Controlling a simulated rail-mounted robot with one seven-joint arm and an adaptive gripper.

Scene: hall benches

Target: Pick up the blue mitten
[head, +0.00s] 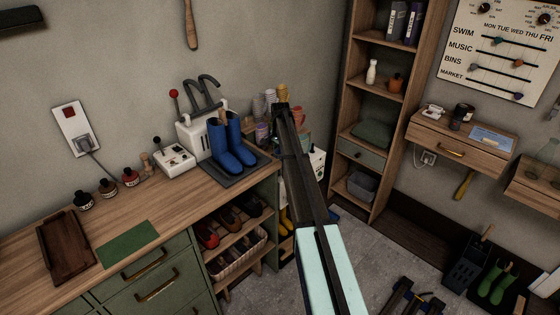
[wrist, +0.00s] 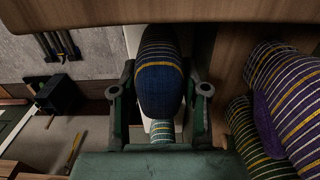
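A dark blue mitten (wrist: 160,80) with thin yellow stripes stands between the two fingers of my gripper (wrist: 160,72) in the wrist view. Its narrower pale green and yellow striped part (wrist: 162,131) points toward my palm. The fingers lie on either side of the mitten, close to it, with thin gaps seeming to show; I see no clear grip. In the head view my arm covers the area beside the blue boots, and I cannot make out the blue mitten or my fingertips there.
Striped purple (wrist: 273,135) and green-yellow (wrist: 247,130) knitted items lie close at the right of my gripper. In the head view, blue boots (head: 233,143) stand on a dark mat left of my arm. A tall shelf (head: 354,130) rises to the right.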

